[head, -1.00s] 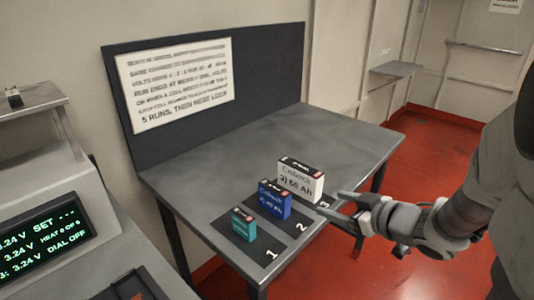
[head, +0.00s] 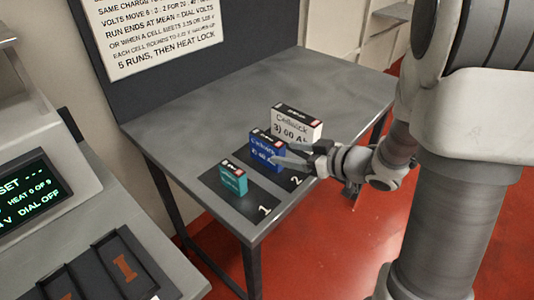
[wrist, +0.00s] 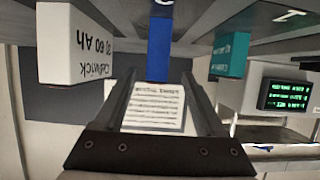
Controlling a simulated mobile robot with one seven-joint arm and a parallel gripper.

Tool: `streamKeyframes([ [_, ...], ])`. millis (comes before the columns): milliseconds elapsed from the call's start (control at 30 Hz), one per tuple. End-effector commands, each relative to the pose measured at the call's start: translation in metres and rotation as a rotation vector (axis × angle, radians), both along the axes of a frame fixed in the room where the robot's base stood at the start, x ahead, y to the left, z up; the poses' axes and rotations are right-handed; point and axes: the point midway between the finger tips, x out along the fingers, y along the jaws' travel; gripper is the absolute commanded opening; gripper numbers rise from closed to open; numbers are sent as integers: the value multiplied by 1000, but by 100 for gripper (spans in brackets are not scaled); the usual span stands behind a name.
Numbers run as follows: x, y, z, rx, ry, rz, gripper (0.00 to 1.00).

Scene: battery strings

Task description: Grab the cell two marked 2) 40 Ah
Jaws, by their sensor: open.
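The blue cell (head: 262,151), labelled as 2, stands upright on the dark mat, between the teal cell and the white cell. It also shows in the wrist view (wrist: 159,45), centred between the finger lines and seemingly just beyond the tips. My gripper (head: 278,154) is open and low at the right side of the blue cell. In the head view one finger overlaps the cell's lettered front. I cannot tell whether it touches. The finger hides part of the label. The wrist view (wrist: 160,74) is upside down and shows nothing held.
The teal cell (head: 233,178) stands at spot 1 and the white cell (head: 296,127) stands behind the blue one; both are close to my fingers' path. The grey table (head: 190,110) is bare toward the back. A console with a lit screen (head: 22,200) stands at left.

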Motion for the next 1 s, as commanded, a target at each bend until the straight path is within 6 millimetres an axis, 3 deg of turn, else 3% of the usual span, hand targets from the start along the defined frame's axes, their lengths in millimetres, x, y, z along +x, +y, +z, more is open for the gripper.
streamKeyframes([
  [600, 50, 47, -29, 0, 0, 2, 72],
  [933, 57, 53, -31, 1, 0, -3, 72],
  [1000, 57, 53, -31, 1, 0, -3, 64],
])
